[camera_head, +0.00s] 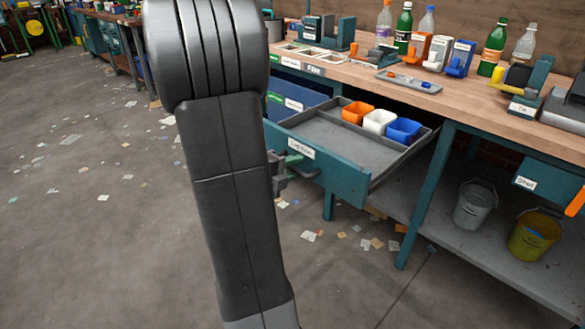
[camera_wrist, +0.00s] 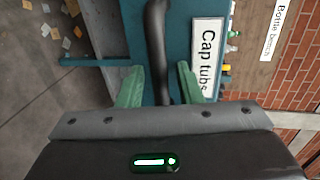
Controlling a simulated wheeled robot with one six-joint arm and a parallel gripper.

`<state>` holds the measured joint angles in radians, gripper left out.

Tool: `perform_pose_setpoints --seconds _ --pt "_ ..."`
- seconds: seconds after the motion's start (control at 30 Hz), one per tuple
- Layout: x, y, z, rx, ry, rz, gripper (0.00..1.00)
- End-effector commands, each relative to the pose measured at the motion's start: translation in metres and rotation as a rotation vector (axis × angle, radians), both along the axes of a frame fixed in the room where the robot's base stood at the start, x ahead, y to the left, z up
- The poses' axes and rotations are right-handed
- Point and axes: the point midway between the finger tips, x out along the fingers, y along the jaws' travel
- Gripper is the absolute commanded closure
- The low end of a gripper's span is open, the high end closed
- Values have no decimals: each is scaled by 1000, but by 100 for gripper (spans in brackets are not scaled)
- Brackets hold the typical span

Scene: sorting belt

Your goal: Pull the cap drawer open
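The cap drawer (camera_head: 350,180) is pulled out from the bench, with its grey inside showing. It holds an orange tub (camera_head: 357,113), a white tub (camera_head: 379,122) and a blue tub (camera_head: 403,130) towards its back. Its front carries a "Cap tubs" label, also readable in the wrist view (camera_wrist: 207,60). My gripper (camera_head: 290,163) is at the drawer front, partly hidden by my arm. In the wrist view the dark handle (camera_wrist: 157,45) passes between its two green fingers (camera_wrist: 160,78). The fingers stand apart, with narrow gaps beside the handle.
Bottles, dispensers and a grey tray (camera_head: 410,83) stand on the wooden bench top. A blue drawer (camera_head: 290,98) lies left of the cap drawer. A grey bucket (camera_head: 475,204) and a yellow bucket (camera_head: 535,235) are on the lower shelf. The floor at left is open, with scattered scraps.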

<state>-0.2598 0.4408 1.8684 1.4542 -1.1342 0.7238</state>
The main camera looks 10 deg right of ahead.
Motion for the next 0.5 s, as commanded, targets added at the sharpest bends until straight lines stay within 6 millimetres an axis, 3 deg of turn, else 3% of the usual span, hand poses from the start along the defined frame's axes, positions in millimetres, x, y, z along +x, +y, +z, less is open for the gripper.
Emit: perform_pose_setpoints --seconds 0.27,0.5 --pt "-2 4 2 0 0 1 68" --pt "-22 30 10 -1 -1 5 68"
